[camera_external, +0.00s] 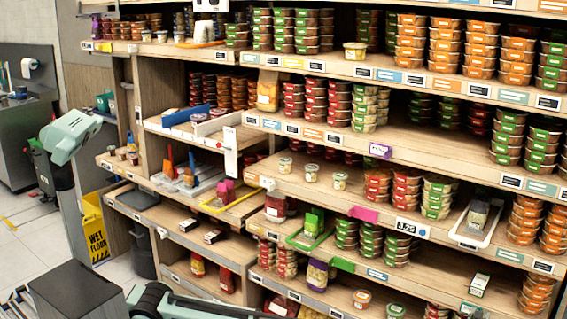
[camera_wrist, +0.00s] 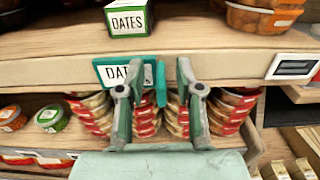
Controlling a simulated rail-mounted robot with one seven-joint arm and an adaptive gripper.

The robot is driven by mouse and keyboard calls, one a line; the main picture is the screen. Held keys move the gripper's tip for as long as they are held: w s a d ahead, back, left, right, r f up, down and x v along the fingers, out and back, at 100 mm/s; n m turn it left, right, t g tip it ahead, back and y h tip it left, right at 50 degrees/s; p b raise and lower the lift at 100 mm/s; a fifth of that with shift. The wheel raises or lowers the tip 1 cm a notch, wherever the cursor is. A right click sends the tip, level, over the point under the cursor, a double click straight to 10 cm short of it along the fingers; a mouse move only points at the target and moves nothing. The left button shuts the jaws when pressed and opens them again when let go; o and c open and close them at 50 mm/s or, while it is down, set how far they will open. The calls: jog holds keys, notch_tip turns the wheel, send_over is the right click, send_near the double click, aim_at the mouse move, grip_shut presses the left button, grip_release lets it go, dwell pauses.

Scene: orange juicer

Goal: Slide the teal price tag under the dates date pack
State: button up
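The dates pack (camera_wrist: 128,18) is a small white and green box labelled DATES, standing near the front of a wooden shelf in the wrist view. What looks like the same box (camera_external: 480,284) stands at lower right in the external view. The teal price tag (camera_wrist: 111,74), with a white DATES label partly covered, is at the shelf's front edge below the pack. Its teal right end (camera_wrist: 161,84) shows between the fingers. My gripper (camera_wrist: 160,66) is open, its left finger in front of the tag and its right finger clear of it. Any contact is unclear.
The wooden shelf edge (camera_wrist: 220,57) runs across just beyond my fingertips. Stacked red tubs (camera_wrist: 228,112) fill the shelf below, behind my fingers.

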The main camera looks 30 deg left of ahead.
jog(key=s, duration=1.2)
jog(key=shift+a, duration=0.45)
